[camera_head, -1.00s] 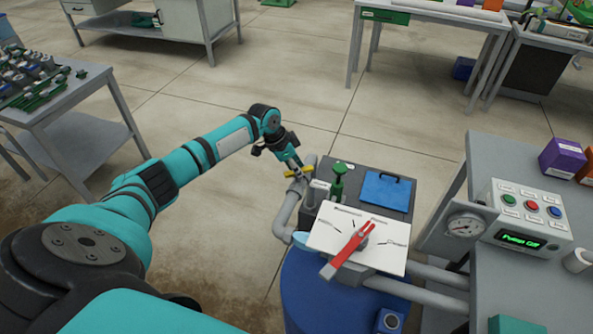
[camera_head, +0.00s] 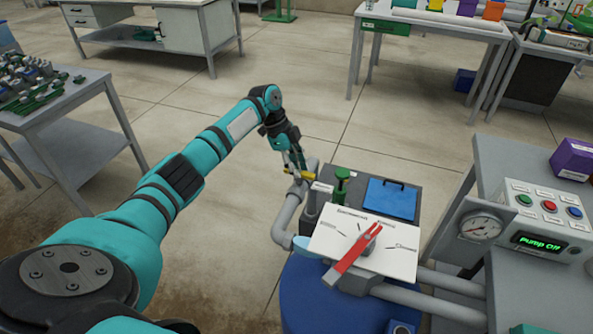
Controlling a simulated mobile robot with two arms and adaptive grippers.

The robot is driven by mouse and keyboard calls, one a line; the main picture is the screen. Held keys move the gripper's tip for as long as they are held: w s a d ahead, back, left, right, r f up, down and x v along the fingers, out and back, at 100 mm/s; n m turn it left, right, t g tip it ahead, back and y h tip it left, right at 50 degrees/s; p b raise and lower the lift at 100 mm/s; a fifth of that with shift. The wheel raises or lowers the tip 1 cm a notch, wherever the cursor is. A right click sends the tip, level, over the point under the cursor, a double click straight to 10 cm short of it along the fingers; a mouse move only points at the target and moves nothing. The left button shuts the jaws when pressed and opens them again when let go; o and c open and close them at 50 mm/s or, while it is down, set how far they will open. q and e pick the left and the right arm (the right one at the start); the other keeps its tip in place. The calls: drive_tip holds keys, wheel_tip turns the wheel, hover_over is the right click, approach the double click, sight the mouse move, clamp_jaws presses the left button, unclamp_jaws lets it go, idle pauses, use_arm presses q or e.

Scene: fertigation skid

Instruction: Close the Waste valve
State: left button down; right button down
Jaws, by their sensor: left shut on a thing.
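A yellow valve lever (camera_head: 302,177) sits on a grey pipe at the left side of the skid; I take it for the Waste valve, but no readable label confirms this. My left gripper (camera_head: 293,168) comes down from above and is shut on this lever, its fingers hiding part of it. The lever lies roughly across the pipe top, slanting down to the right. The grey pipe (camera_head: 285,220) bends down below it. My right gripper is not in view.
A white dial plate (camera_head: 395,262) with a red selector handle (camera_head: 355,250) is close in front. A green-handled valve (camera_head: 342,180) and a blue lidded panel (camera_head: 390,197) stand to the right. A gauge (camera_head: 479,226) and control box reading "Pump Off" (camera_head: 540,242) are further right.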

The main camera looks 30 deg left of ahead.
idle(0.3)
use_arm(q)
drive_tip(key=c, duration=1.2)
unclamp_jaws()
drive_tip(key=shift+c, duration=0.2)
drive_tip(key=w+v, duration=0.1)
drive_tip(key=v, duration=1.1)
drive_tip(key=shift+s, duration=0.45)
